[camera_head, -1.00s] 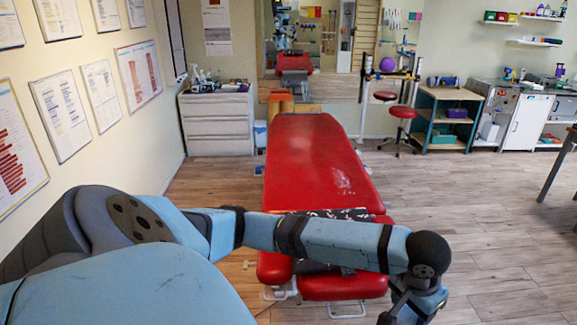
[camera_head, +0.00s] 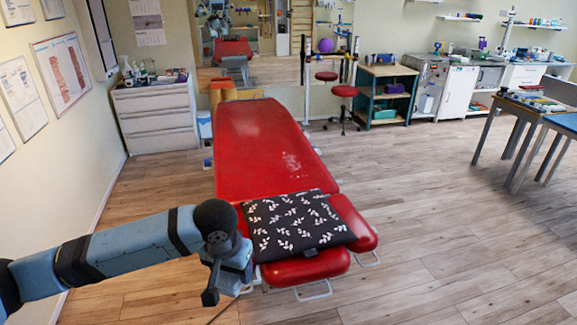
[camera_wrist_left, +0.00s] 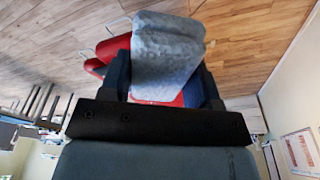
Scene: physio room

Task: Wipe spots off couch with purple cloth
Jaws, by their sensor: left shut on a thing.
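The red couch (camera_head: 255,170) stands in the middle of the head view. A whitish speckled spot (camera_head: 292,164) lies on its right side, and a fainter pale patch (camera_head: 251,131) lies further up. My left gripper (camera_head: 212,292) is low beside the couch's near left corner, pointing down, with its fingertips hard to make out there. In the left wrist view my left gripper (camera_wrist_left: 166,84) is shut on a thick, folded, grey-blue cloth (camera_wrist_left: 167,50); it does not look clearly purple. My right gripper is not in view.
A black cushion with white leaves (camera_head: 295,222) lies on the couch's near end. White drawers (camera_head: 155,118) stand at the back left, and a red stool (camera_head: 344,92) beyond the couch. Tables (camera_head: 540,110) stand at the right. Floor right of the couch is clear.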

